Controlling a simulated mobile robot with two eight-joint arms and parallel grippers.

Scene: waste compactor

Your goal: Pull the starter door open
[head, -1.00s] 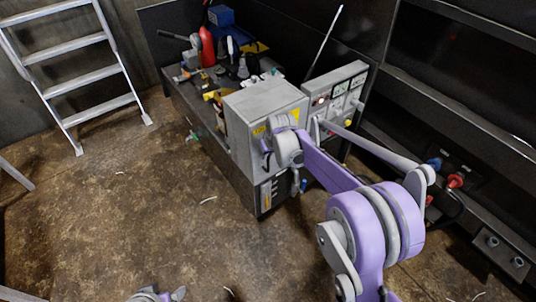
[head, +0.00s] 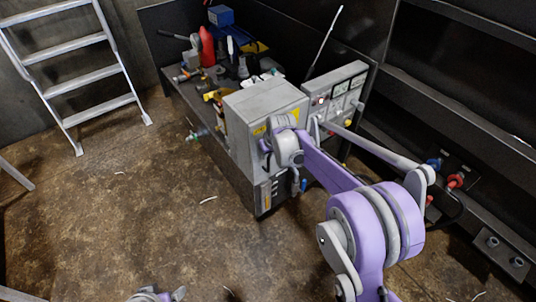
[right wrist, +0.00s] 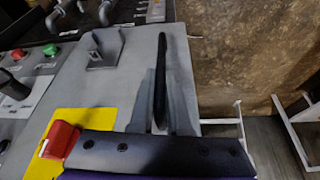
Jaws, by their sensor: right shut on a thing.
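The starter door is the front of the grey metal box (head: 247,114) at the middle of the head view; it looks closed, though my right arm covers part of it. My right gripper (head: 267,150) is at the box's front, its fingertips mostly hidden by its own wrist. In the right wrist view its grey fingers (right wrist: 160,105) are on either side of a narrow dark bar (right wrist: 160,70), which looks like the door handle, beside a grey panel with a yellow label (right wrist: 75,125). My left gripper (head: 158,295) shows only partly at the bottom edge, away from the box.
A dark bench behind the box carries a red bottle (head: 207,46), a blue box (head: 221,15) and loose tools. A grey control panel (head: 340,90) stands right of the box. A ladder (head: 90,80) stands at left. The brown floor (head: 110,215) in front is mostly clear.

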